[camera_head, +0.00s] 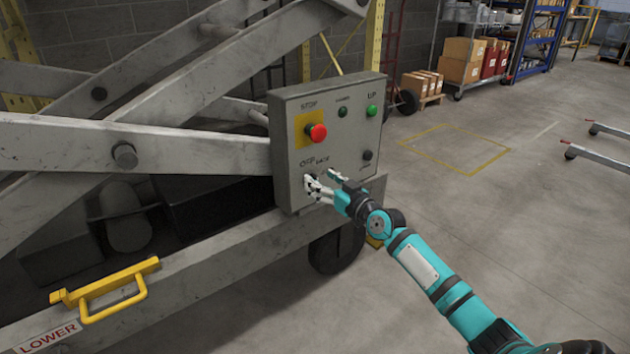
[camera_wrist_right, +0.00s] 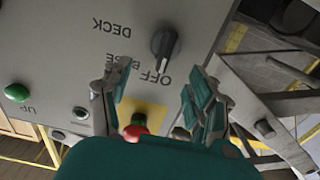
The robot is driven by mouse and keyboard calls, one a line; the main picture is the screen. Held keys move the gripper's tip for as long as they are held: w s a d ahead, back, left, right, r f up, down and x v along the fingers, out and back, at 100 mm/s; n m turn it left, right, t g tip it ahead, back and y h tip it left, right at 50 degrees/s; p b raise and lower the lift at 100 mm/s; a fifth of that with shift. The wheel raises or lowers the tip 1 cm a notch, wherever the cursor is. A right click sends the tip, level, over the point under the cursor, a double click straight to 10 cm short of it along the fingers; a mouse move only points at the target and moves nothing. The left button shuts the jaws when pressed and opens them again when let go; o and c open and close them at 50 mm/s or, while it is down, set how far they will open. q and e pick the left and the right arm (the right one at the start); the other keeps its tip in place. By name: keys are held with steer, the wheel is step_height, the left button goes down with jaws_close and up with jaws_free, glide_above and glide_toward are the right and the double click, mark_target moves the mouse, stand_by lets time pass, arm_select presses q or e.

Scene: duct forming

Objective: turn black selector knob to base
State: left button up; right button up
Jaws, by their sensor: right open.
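The black selector knob (camera_wrist_right: 164,42) sits on the grey control panel (camera_head: 285,110), with the words OFF, BASE and DECK around it. In the right wrist view, which shows the panel turned over, a pale mark on the knob's ridge lies on the side near OFF. My right gripper (camera_head: 322,187) is at the panel's lower left, in front of the knob, which it mostly hides in the head view. In the wrist view the right gripper's (camera_wrist_right: 155,85) fingers are spread, with the knob beyond their tips and nothing between them. My left gripper is out of view.
A red stop button (camera_head: 317,132) on a yellow plate is above the knob. A green UP button (camera_head: 372,111) and a black button (camera_head: 367,155) are at the panel's right. Grey lift beams (camera_head: 130,145) and a yellow handle (camera_head: 110,290) are left. Open floor lies right.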

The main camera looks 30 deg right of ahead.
mark_target(317, 177)
steer(key=shift+w+a+b, duration=0.15)
steer(key=shift+w+b, duration=0.25)
steer(key=shift+w, duration=1.3)
